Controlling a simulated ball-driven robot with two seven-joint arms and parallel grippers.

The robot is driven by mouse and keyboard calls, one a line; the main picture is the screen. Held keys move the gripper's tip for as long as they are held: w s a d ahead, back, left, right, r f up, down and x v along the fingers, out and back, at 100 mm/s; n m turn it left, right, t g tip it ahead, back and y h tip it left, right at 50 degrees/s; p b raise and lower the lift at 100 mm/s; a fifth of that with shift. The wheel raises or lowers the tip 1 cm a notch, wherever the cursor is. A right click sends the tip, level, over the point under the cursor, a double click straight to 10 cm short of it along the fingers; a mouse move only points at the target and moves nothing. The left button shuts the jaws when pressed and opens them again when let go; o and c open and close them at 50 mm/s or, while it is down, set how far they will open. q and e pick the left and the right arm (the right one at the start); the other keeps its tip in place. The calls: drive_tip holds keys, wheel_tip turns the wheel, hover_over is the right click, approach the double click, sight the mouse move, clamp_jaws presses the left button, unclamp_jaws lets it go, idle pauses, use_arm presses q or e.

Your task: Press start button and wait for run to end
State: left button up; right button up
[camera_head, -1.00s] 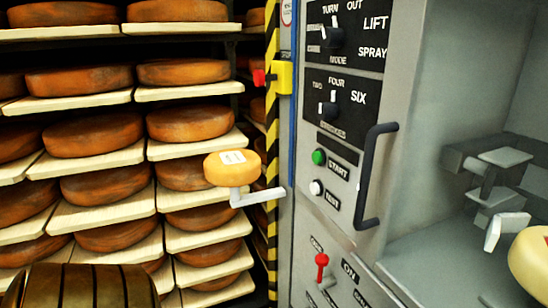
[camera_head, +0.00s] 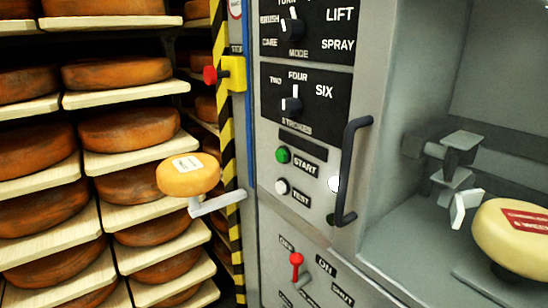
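The green start button (camera_head: 283,155), beside the START label, is on the grey control panel (camera_head: 268,215). A white test button (camera_head: 282,187) is just below it. Above are the strokes knob (camera_head: 292,104) and the mode knob (camera_head: 292,28). A red-tipped lever (camera_head: 296,260) is low on the panel. A pale cheese wheel (camera_head: 500,240) with a red label lies in the open machine bay at right, beside a grey mechanism (camera_head: 453,165) with a white paddle. Neither of my grippers is in view, and nothing touches the start button.
A dark vertical handle (camera_head: 345,170) sticks out right of the buttons. A small labelled cheese (camera_head: 188,174) sits on a bracket (camera_head: 215,203) left of the panel. A yellow box with a red button (camera_head: 232,73) is above it. Shelves of brown cheese wheels fill the left.

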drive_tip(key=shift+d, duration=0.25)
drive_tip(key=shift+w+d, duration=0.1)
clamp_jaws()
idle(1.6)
